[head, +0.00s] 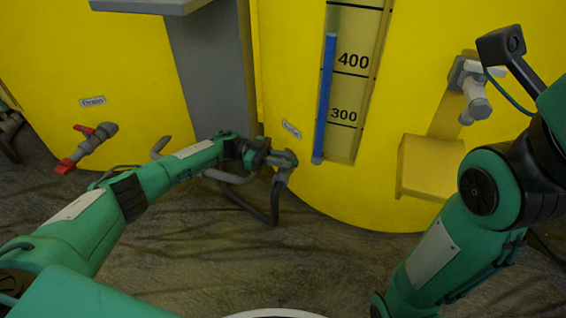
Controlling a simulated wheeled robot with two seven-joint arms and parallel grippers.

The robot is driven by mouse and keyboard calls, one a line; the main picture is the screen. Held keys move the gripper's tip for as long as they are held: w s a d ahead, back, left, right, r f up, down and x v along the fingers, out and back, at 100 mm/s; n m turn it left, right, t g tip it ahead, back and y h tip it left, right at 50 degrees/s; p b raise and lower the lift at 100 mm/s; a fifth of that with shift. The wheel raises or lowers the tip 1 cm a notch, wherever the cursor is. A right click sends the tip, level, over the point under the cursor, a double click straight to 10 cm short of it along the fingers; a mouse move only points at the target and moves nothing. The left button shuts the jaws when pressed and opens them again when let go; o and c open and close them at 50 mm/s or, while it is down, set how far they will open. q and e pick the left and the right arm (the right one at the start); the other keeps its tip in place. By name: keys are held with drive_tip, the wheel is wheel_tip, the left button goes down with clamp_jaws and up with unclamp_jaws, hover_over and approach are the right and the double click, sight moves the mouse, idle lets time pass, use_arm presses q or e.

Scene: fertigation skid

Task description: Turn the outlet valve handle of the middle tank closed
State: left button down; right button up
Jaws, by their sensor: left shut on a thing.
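The big yellow tank (410,100) with a level scale fills the middle and right of the head view. Its outlet valve (287,160) is a grey fitting low on the wall, below a small label. My left gripper (262,157) is at this valve and shut on its handle. The jaws and wrist hide most of the handle, so its angle cannot be told. My right arm stands at the right, and its gripper is not in view.
Another yellow tank (60,50) at left has a valve with a red handle (66,165). A grey post (210,80) stands between the tanks. Dark hoses (270,212) hang by the outlet. A yellow box (430,168) and grey fitting (476,98) project at right.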

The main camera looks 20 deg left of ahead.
idle(0.4)
use_arm(q)
drive_tip(key=c, duration=1.4)
unclamp_jaws()
drive_tip(key=shift+d, duration=0.1)
drive_tip(key=shift+o, duration=0.2)
drive_tip(key=a+p, duration=0.1)
drive_tip(key=a, duration=1.2)
drive_tip(key=shift+w+a, duration=0.35)
drive_tip(key=shift+a, duration=0.05)
